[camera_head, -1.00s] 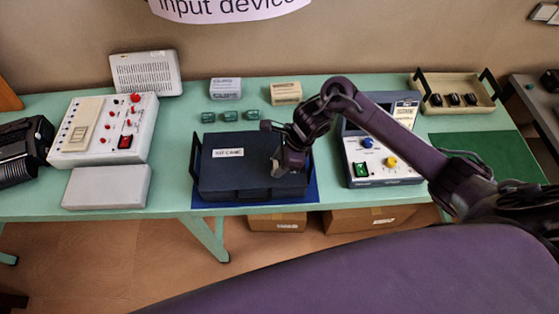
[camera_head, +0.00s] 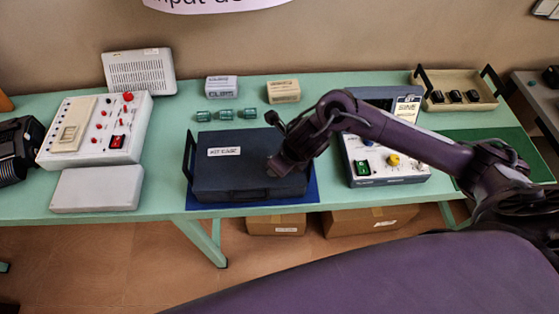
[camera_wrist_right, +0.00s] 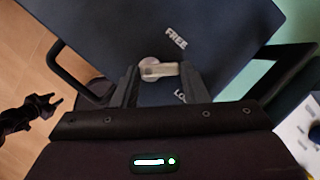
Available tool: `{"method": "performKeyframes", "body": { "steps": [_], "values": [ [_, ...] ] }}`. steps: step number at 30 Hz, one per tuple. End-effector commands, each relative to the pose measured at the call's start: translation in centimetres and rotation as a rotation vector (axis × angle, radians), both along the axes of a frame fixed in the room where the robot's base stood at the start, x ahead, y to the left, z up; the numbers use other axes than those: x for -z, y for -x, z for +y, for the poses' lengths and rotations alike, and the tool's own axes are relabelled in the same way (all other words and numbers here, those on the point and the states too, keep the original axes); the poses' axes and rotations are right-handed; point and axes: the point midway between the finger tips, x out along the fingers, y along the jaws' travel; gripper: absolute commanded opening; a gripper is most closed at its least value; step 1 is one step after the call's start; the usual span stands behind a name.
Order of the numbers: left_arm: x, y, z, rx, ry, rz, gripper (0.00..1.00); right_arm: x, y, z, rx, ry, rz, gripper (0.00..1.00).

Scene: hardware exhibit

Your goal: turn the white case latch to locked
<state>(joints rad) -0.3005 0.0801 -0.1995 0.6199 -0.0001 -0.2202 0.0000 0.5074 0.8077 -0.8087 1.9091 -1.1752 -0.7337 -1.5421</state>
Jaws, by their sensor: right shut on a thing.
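The dark blue kit case (camera_head: 235,180) lies closed on a blue mat on the table; the wrist view shows its top (camera_wrist_right: 120,25). There a white latch (camera_wrist_right: 158,69) has a round pivot and a short lever pointing right, between the printed word FREE (camera_wrist_right: 176,38) and a partly hidden word beginning LO (camera_wrist_right: 182,97). My right gripper (camera_wrist_right: 160,80) is shut on the latch lever, with one finger on each side. In the head view my right gripper (camera_head: 277,168) is over the case's right part and hides the latch. My left gripper (camera_wrist_right: 48,103) shows small and open at the wrist view's left edge.
Black handles (camera_head: 190,155) stand at the case's ends. A white control box (camera_head: 95,130) and a flat grey box (camera_head: 97,190) are to the left. An instrument with knobs (camera_head: 385,160) is close on the right. Small green parts (camera_head: 226,114) lie behind.

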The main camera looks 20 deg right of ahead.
Motion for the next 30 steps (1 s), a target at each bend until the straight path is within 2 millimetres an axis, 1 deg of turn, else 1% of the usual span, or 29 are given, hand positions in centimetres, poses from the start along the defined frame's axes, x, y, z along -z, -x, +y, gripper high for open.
{"method": "performKeyframes", "body": {
  "steps": [1, 8, 18, 24, 30],
  "values": [
    [-0.4, 0.0, 0.0, 0.000, 0.000, -0.001, 0.36, -0.3, 0.0, 0.1, 0.044, 0.000, -0.003, 0.17],
    [-2.0, -0.1, 0.0, 0.001, 0.000, -0.001, 0.36, -0.5, 0.3, 0.2, 0.264, -0.001, -0.002, 0.17],
    [-5.0, -0.1, -0.1, 0.001, 0.000, -0.002, 0.36, -0.6, 0.7, 0.5, 0.562, -0.002, -0.001, 0.17],
    [-6.4, -0.1, -0.1, 0.001, 0.000, -0.002, 0.36, -0.5, 0.8, 0.6, 0.688, -0.002, 0.000, 0.17],
    [-7.1, -0.1, -0.1, 0.001, 0.000, -0.002, 0.36, -0.3, 0.8, 0.7, 0.766, -0.003, -0.002, 0.17]
  ]
}}
